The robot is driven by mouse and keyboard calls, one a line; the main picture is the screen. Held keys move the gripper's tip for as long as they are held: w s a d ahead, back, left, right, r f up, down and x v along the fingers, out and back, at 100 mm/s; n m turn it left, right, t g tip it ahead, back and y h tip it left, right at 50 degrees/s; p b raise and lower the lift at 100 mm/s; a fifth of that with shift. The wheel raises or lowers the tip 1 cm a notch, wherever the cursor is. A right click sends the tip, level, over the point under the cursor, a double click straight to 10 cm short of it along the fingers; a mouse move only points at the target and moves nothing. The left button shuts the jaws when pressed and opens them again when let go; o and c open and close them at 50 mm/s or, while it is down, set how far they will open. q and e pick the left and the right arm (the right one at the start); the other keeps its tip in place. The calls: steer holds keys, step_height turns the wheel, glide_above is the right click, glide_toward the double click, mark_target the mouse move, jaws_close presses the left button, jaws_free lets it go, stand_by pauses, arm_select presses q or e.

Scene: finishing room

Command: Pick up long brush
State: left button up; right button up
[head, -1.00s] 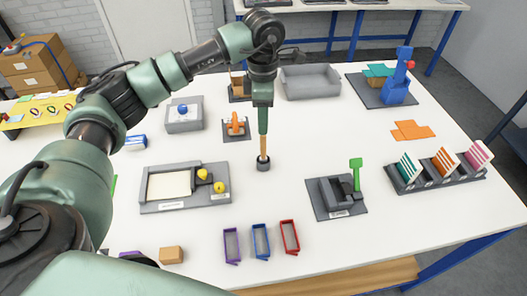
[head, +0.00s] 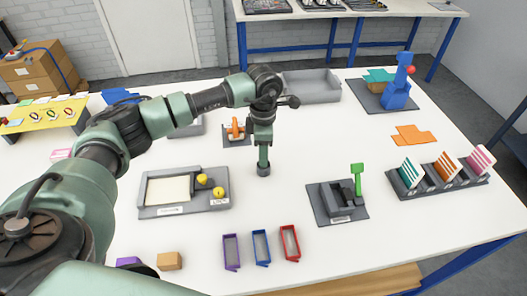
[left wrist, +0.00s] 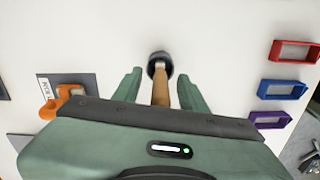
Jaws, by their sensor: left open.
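The long brush stands upright on the white table, with its wooden handle (left wrist: 161,90) showing in the left wrist view. Its lower end is at a small dark round cup (head: 263,170), which also shows in the left wrist view (left wrist: 160,63); bristles are hidden. My left gripper (head: 263,157) points down just above the cup in the head view. In the left wrist view my left gripper (left wrist: 160,84) is open, with one finger on each side of the handle and gaps visible. In the head view the gripper hides the handle. My right gripper is not in view.
A grey fixture with a green lever (head: 357,181) is to the right. A grey tray with yellow knobs (head: 185,208) is left. An orange tool (head: 236,129) sits behind.

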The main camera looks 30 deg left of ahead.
arm_select(q)
steer(key=shift+f, duration=0.5)
steer(key=shift+c, duration=0.2)
jaws_close()
steer(key=shift+r, duration=0.1)
steer(key=shift+r, duration=0.45)
step_height(320, 180, up, 19)
steer(key=b, duration=0.5)
